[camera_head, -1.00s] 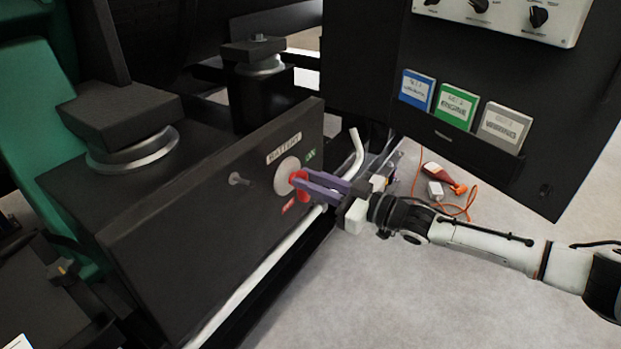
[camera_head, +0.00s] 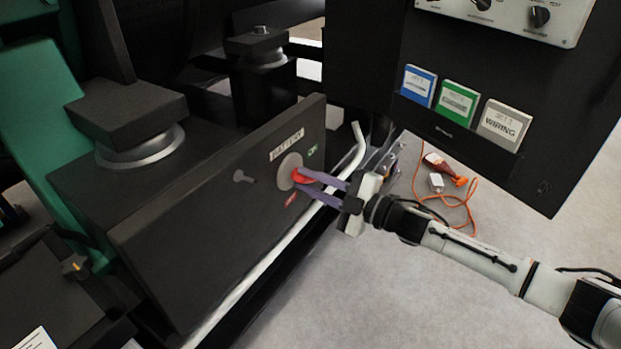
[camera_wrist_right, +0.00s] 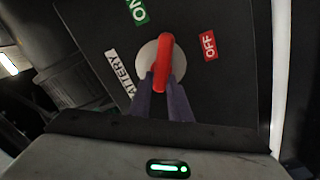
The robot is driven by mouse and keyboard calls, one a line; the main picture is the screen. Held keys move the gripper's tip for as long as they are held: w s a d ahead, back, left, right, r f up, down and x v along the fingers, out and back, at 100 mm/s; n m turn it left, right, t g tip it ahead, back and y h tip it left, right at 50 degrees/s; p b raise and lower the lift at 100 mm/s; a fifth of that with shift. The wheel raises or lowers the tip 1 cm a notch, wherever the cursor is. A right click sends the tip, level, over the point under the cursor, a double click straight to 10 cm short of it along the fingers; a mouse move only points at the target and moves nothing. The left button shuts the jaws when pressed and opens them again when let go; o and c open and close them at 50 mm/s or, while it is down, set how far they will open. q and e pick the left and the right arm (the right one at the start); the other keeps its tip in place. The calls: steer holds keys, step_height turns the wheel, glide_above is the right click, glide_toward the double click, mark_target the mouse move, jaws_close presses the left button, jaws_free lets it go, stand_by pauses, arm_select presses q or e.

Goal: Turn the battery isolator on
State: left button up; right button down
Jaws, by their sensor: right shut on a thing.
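The battery isolator is a red handle (camera_head: 302,176) on a pale round plate (camera_head: 287,172), set in a black panel marked BATTERY. A green ON label (camera_head: 312,151) sits above right of it, and a red OFF label (camera_head: 290,198) sits below. My right gripper (camera_head: 309,183) is shut on the red handle, its purple fingers reaching in from the right. In the right wrist view the red handle (camera_wrist_right: 163,62) stands between the fingertips (camera_wrist_right: 162,82), with the ON label at upper left and the OFF label at right. My left gripper is not in view.
A small grey knob (camera_head: 243,177) is on the panel left of the isolator. A pale pipe (camera_head: 262,268) runs below the panel. A dark cabinet panel with binders (camera_head: 458,103) stands at the right. An orange cable (camera_head: 458,200) lies on the floor.

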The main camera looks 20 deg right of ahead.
steer(key=n, duration=0.3)
steer(key=shift+s+a+f+n, duration=0.1)
steer(key=shift+f+n, duration=0.2)
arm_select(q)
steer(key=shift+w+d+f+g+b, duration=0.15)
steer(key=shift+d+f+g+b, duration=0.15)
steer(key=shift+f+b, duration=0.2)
arm_select(e)
steer(key=shift+f+n, duration=0.1)
steer(key=shift+n, duration=1.1)
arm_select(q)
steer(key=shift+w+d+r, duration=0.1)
arm_select(e)
steer(key=c, duration=1.6)
jaws_free()
steer(key=shift+c, duration=0.2)
